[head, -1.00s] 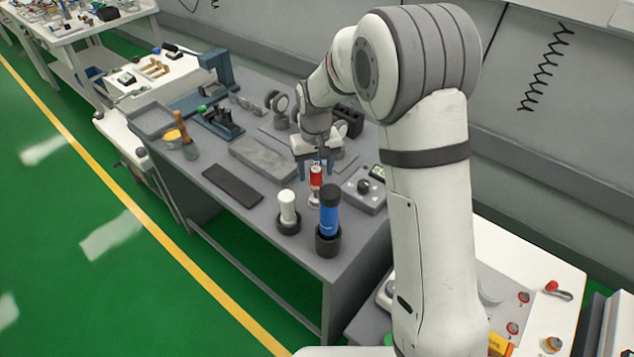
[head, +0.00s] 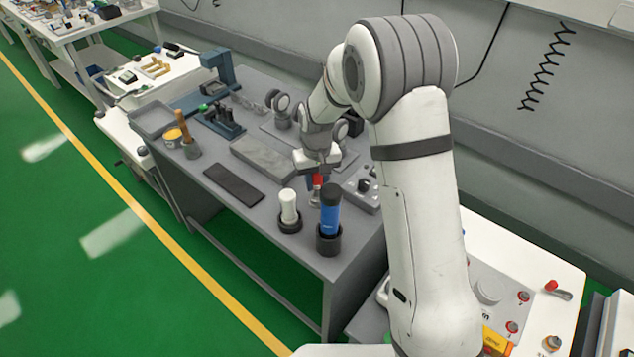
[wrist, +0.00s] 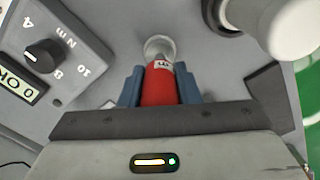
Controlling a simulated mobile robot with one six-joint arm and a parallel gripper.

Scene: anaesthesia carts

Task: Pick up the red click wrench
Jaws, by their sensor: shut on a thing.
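The red click wrench (wrist: 160,86) stands between the two blue fingers of my gripper (wrist: 160,90) in the wrist view. The fingers are shut on its red body, one on each side. A pale round base or holder (wrist: 157,46) shows at its far end. In the head view the red wrench (head: 317,180) shows just below my gripper (head: 317,174), near the front right of the grey bench. It looks upright. The fingers are partly hidden there, and I cannot tell whether the wrench is clear of its holder.
A blue wrench with a black cap (head: 330,213) and a white one (head: 289,207) stand in dark holders close by. A grey tester with a dial (wrist: 41,55) is on the other side. A dark mat (head: 234,185) lies flat on the grey bench (head: 262,222).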

